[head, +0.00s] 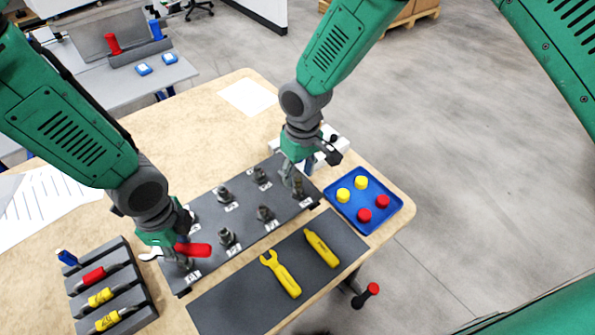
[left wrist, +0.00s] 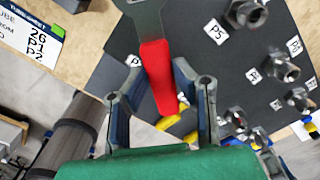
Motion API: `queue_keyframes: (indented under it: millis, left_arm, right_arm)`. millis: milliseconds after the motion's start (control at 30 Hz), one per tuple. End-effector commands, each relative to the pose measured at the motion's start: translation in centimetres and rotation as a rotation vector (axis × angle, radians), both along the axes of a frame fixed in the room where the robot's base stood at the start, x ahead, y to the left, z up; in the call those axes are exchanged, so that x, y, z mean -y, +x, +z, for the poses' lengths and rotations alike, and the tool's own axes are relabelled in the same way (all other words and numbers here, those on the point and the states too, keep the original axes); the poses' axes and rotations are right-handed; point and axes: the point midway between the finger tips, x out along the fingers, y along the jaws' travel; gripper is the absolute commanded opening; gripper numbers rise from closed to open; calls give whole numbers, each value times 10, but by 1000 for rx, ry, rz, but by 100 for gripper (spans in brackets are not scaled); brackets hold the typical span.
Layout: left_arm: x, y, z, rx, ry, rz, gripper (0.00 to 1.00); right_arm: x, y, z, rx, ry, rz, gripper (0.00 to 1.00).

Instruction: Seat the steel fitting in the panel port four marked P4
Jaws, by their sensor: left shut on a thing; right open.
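My left gripper (head: 180,250) is shut on the red handle of a wrench-like tool (head: 193,250) over the left end of the dark panel (head: 245,228). In the left wrist view the red handle (left wrist: 158,75) lies between the fingers, its steel head pointing up. My right gripper (head: 297,172) is open, low over the panel's right end. A steel fitting (head: 298,187) stands right below it, beside a white label too small to read; its seating is unclear. Other steel fittings (head: 227,236) stand along the panel.
A dark mat (head: 225,305) in front holds a yellow wrench (head: 280,272) and another yellow tool (head: 321,248). A blue tray (head: 345,213) with yellow and red caps is at right. A tool rack (head: 137,295) stands at left. A white object (head: 338,137) is behind the right gripper.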

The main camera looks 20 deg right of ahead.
Motion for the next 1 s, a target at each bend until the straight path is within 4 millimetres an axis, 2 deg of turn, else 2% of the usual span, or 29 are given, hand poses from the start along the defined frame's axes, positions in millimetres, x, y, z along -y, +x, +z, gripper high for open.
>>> queue_keyframes:
  millis: [167, 500, 600, 800, 1000]
  left_arm:
    - [0, 0, 0, 0, 0, 0, 0]
    - [0, 0, 0, 0, 0, 0, 0]
    - [0, 0, 0, 0, 0, 0, 0]
    - [0, 0, 0, 0, 0, 0, 0]
    - [0, 0, 0, 0, 0, 0, 0]
  right_arm:
    - [1, 2, 16, 3, 0, -1, 42]
    - [6, 4, 85, 4, 1, -1, 42]
    - [8, 4, 101, 2, 2, 0, 42]
    - [9, 4, 117, 0, 1, 0, 42]
    - [9, 4, 118, -1, 1, 0, 42]
